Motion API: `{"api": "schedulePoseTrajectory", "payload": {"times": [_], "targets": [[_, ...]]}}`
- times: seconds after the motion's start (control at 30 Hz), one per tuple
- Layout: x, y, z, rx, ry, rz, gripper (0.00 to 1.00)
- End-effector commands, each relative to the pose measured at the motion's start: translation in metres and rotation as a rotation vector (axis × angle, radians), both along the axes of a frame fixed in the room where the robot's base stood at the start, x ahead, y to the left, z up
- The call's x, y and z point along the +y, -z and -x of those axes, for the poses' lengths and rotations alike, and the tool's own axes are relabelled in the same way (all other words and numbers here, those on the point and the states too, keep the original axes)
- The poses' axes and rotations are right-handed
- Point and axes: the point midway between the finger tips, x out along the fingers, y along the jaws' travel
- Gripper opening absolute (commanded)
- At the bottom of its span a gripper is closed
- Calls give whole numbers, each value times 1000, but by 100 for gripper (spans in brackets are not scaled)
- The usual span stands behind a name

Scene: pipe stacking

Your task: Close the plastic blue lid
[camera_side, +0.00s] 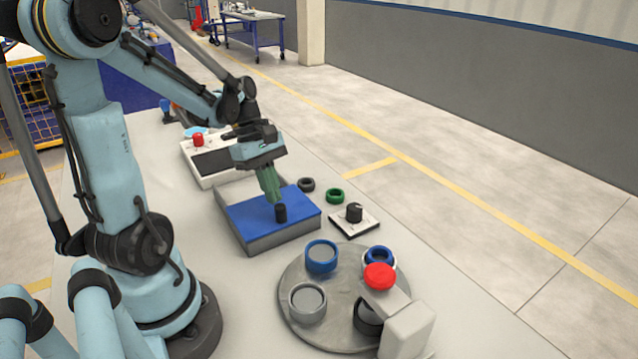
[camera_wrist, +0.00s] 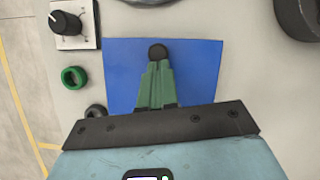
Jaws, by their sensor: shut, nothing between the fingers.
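The blue lid (camera_side: 250,215) lies flat on the grey box (camera_side: 262,243) on the table. A strip of the box shows along the lid's far side in the side view. A black knob (camera_side: 280,212) stands up from the lid near its front edge. In the wrist view the blue lid (camera_wrist: 205,75) fills the middle, with the black knob (camera_wrist: 158,52) near its upper edge. My gripper (camera_side: 273,201) points down at the lid with its green fingers (camera_wrist: 157,68) shut and empty. The fingertips are right beside the knob; I cannot tell whether they touch it.
A round grey turntable (camera_side: 335,325) with several ring-shaped parts and a red button (camera_side: 380,276) stands in front. A dial on a white plate (camera_side: 354,213), a green ring (camera_side: 335,196) and a dark ring (camera_side: 307,184) lie right of the box. A white control box (camera_side: 199,172) is behind.

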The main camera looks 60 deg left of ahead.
Motion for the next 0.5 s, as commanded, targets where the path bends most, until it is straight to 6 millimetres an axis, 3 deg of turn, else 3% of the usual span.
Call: {"api": "schedulePoseTrajectory", "payload": {"times": [0.33,0.5], "targets": [[1,0,0,0,0,0,0],[15,0,3,1,-4,0,0]]}}
